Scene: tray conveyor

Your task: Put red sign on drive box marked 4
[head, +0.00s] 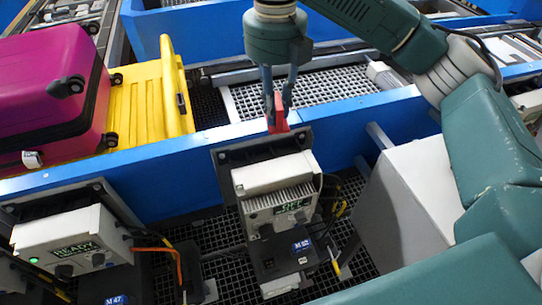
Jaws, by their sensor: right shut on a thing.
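My right gripper (277,98) points down above the middle drive box (275,192) and is shut on a small red sign (280,117). The sign is at the blue rail's top edge, just behind the box; whether it touches anything is unclear. The middle box is white and ribbed, with a display and a blue label below that is too small to read surely. A second drive box (68,238) at lower left shows READY, a green light and a blue label (116,300) beginning "M 4". My left gripper is not in view.
A blue conveyor side rail (160,165) runs behind the boxes. A magenta suitcase (50,90) lies on a yellow tray (142,100) at left. A grey cabinet (415,195) stands right of the middle box. Cables hang beside both boxes.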

